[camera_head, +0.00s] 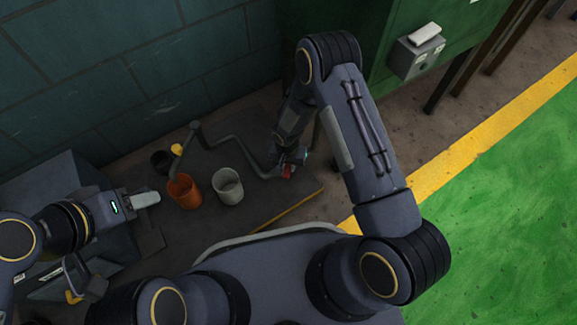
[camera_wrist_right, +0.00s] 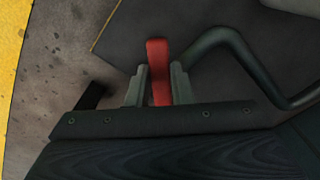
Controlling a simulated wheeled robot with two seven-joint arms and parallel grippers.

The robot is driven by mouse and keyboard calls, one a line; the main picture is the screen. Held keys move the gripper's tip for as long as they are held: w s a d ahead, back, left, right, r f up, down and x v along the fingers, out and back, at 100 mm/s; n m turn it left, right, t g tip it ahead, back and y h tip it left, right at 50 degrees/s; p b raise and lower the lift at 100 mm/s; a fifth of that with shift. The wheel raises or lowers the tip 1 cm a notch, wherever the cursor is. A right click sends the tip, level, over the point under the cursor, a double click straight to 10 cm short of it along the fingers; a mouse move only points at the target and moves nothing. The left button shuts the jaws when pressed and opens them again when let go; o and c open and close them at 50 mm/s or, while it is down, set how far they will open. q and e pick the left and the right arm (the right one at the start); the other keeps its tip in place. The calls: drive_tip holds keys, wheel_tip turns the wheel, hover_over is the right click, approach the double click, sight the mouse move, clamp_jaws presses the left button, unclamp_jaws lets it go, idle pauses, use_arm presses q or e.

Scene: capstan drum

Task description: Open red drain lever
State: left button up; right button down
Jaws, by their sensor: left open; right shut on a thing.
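The red drain lever (camera_wrist_right: 158,70) stands between the fingers of my right gripper (camera_wrist_right: 159,88) in the right wrist view, with the fingers shut on it. In the head view a small part of the red lever (camera_head: 287,170) shows beside my right gripper (camera_head: 292,160), at the end of a bent grey pipe (camera_head: 235,142). My left gripper (camera_head: 146,199) is at the left, open and apart from the lever. Its fingertips are hard to make out.
An orange bucket (camera_head: 183,192) and a pale grey bucket (camera_head: 228,187) stand on the dark floor plate between my grippers. A dark pot (camera_head: 161,162) is behind them. A green cabinet (camera_head: 450,50) stands at upper right. Green floor at right is clear.

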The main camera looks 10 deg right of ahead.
drive_tip(key=shift+w+a+m, duration=0.25)
drive_tip(key=shift+a+m, duration=0.1)
drive_tip(key=shift+m, duration=0.55)
drive_tip(key=shift+w+a+m+b, duration=0.15)
drive_tip(key=shift+w+a+m, duration=0.2)
drive_tip(key=shift+m, duration=0.85)
drive_tip(key=shift+w+a+m+b, duration=0.2)
drive_tip(key=shift+w+m, duration=0.2)
drive_tip(key=shift+m, duration=0.8)
drive_tip(key=shift+w+a+m+b, duration=0.15)
drive_tip(key=shift+w+a+m, duration=0.2)
drive_tip(key=shift+m, duration=0.85)
drive_tip(key=shift+w, duration=0.1)
drive_tip(key=c, duration=1.3)
unclamp_jaws()
wheel_tip(320, 180, up, 8)
drive_tip(key=p, duration=0.3)
drive_tip(key=shift+f+p, duration=0.1)
drive_tip(key=shift+p, duration=0.25)
